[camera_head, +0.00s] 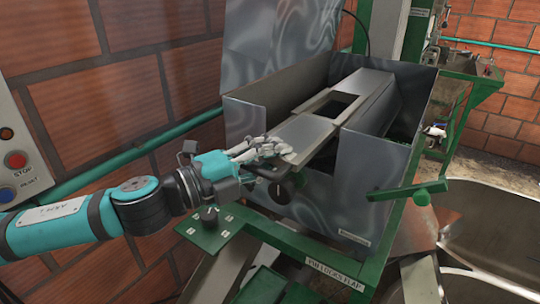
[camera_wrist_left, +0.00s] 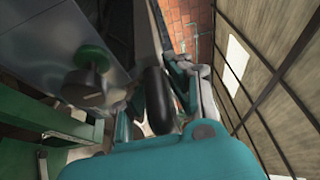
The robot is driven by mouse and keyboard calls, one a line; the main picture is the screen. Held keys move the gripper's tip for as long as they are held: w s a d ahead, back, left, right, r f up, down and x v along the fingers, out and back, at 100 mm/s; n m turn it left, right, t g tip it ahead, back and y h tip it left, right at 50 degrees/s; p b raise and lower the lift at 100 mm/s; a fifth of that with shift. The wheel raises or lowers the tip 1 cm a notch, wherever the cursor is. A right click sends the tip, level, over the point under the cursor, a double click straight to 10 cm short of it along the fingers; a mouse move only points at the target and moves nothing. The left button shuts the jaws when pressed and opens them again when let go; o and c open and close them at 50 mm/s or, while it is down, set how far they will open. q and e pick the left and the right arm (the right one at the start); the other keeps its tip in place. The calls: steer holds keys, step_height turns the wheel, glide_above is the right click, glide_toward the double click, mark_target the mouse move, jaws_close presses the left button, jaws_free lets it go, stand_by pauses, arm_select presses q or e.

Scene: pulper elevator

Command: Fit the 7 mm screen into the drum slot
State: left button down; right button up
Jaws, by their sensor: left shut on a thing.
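My left gripper (camera_head: 284,158) is at the near left end of a flat grey plate (camera_head: 303,135), which looks like the screen. It is shut on a black rounded handle at that end. In the left wrist view the handle (camera_wrist_left: 157,100) sits between the fingers (camera_wrist_left: 180,95). The plate runs into the grey metal housing (camera_head: 375,175), up to a frame with a dark rectangular opening (camera_head: 342,104), the apparent drum slot. The fingers hide part of the plate's near end. I cannot tell how far it is seated, nor read a size. My right gripper is not in view.
A green lever (camera_head: 408,190) sticks out from the housing's right side. The green frame below has a label (camera_head: 335,275) reading "PIN LOCKS FLAP". A dark knob (camera_head: 210,217) stands on a green plate near my wrist. A metal basin (camera_head: 500,225) is at the right.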

mark_target(295, 134)
arm_select(q)
steer(key=shift+w+d+r+p, duration=0.1)
steer(key=shift+w+d+p, duration=0.2)
steer(key=shift+w+d, duration=0.6)
steer(key=shift+w+d+p, duration=0.2)
steer(key=shift+w+d, duration=0.25)
steer(key=shift+w, duration=0.25)
steer(key=shift+w+d+p, duration=0.15)
steer(key=shift+w+d, duration=0.25)
steer(key=shift+w, duration=0.25)
steer(key=shift+w+d+p, duration=0.2)
steer(key=shift+w+d, duration=0.25)
steer(key=shift+w, duration=0.25)
steer(key=shift+w+d+p, duration=0.25)
steer(key=shift+w+d, duration=0.45)
steer(key=shift+w, duration=0.3)
steer(key=shift+w+d+p, duration=0.2)
steer(key=shift+w+d, duration=0.55)
steer(key=shift+w, duration=0.2)
steer(key=shift+w+d+p, duration=0.25)
steer(key=shift+w+d, duration=0.45)
steer(key=shift+w, duration=0.3)
steer(key=shift+s+a, duration=0.1)
